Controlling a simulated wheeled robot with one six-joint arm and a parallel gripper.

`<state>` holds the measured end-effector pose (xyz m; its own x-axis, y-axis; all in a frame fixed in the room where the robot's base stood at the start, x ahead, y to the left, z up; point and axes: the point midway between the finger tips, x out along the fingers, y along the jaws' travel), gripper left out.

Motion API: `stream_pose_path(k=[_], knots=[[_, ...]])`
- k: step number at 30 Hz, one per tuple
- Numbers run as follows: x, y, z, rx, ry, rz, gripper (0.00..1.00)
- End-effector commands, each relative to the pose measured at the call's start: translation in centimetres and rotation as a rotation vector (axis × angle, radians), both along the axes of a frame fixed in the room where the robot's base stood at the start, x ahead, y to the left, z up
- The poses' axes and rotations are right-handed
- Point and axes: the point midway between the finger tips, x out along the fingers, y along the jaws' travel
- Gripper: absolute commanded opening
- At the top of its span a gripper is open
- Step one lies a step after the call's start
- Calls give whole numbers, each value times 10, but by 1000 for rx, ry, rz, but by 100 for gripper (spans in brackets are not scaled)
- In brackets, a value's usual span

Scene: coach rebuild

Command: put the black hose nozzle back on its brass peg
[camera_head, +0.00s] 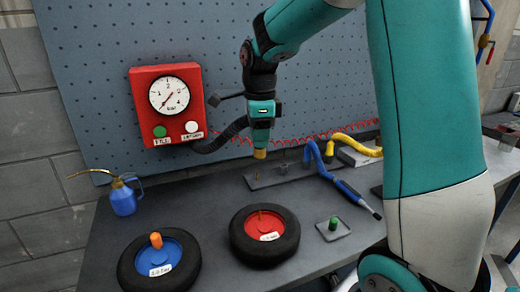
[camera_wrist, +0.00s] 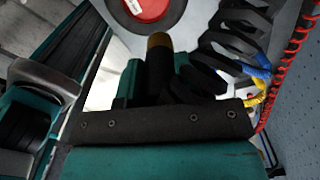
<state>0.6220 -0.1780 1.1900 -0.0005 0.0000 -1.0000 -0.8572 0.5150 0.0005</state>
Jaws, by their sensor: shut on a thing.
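The black hose nozzle with a brass-coloured tip (camera_head: 260,153) is held upright, tip down, in my gripper (camera_head: 261,122). The jaws are shut on it. In the wrist view the nozzle (camera_wrist: 158,68) stands out between the teal fingers. Its black coiled hose (camera_head: 222,138) runs left to the red gauge box. Below the tip lies a dark plate (camera_head: 296,177) with small upright pegs; a brass-coloured peg (camera_head: 255,172) seems to stand near its left end, just below the tip. The tip looks apart from it. The wrist view does not clearly show a peg.
The red gauge box (camera_head: 168,104) hangs on the pegboard. A red-hubbed wheel (camera_head: 248,247) and a blue-hubbed wheel (camera_head: 188,269) lie in front. A blue tool (camera_head: 350,191) and yellow hose (camera_head: 362,146) are at right, a blue oil can (camera_head: 123,202) at left.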

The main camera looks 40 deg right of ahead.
Motion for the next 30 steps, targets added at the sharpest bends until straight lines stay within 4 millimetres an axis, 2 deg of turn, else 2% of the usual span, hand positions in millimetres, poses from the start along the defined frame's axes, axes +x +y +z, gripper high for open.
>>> stream_pose_path(k=[3, 18, 30], knots=[[0, 0, 12, 0, -2, 0, 0], [0, 0, 43, 0, -1, 0, 0], [0, 0, 45, -1, -1, 0, 0]])
